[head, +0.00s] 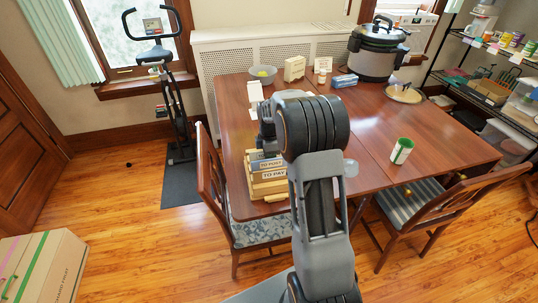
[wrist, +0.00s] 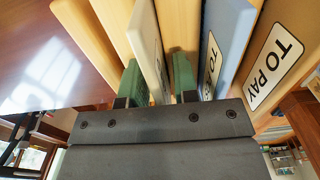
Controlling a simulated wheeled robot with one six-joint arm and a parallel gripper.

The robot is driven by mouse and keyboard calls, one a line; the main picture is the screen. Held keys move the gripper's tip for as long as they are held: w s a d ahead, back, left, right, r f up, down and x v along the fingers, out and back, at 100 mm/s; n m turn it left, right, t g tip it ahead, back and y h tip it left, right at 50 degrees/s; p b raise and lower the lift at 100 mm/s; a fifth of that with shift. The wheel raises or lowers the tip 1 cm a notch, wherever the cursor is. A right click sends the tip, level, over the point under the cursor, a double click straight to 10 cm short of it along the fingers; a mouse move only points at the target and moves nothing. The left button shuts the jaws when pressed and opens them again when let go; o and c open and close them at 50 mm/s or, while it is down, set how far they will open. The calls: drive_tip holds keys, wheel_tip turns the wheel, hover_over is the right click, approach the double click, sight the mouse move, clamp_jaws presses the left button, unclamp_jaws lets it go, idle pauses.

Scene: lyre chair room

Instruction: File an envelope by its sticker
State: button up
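A wooden letter rack (head: 268,188) stands at the table's left front edge, with "TO POST" and "TO PAY" labels on its dividers. In the wrist view, its "TO PAY" panel (wrist: 292,82) is at the right. A blue flat piece (wrist: 232,25), envelope or panel, stands beside it near a partly hidden "TO" label. A thin whitish envelope (wrist: 146,38) stands upright among the wooden dividers. My gripper (wrist: 160,80) has its green fingers apart, the envelope's edge between them. The envelope is close to the left finger; a gap shows towards the right one. My arm hides the gripper in the head view.
A dining table (head: 345,130) holds a green-and-white can (head: 401,151), a large pot (head: 377,52), a plate (head: 404,94), a bowl (head: 263,74) and small boxes. Chairs (head: 226,190) stand at its near side. A carton (head: 45,265) sits at lower left; floor between is clear.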

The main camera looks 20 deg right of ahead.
drive_tip(key=shift+o, duration=0.2)
wheel_tip(320, 180, up, 12)
drive_tip(key=shift+f+p, duration=0.15)
drive_tip(key=shift+p, duration=0.4)
drive_tip(key=s+a+m+t, duration=0.1)
drive_tip(key=s+a+m, duration=0.4)
drive_tip(key=s, duration=0.6)
drive_tip(key=s+a+m+t, duration=0.2)
drive_tip(key=s+a+m, duration=0.4)
drive_tip(key=s+m, duration=0.4)
drive_tip(key=shift+s+a+f, duration=0.2)
drive_tip(key=shift+s+f, duration=0.05)
drive_tip(key=shift+s, duration=0.15)
wheel_tip(320, 180, up, 7)
drive_tip(key=p, duration=0.6)
drive_tip(key=shift+t, duration=0.3)
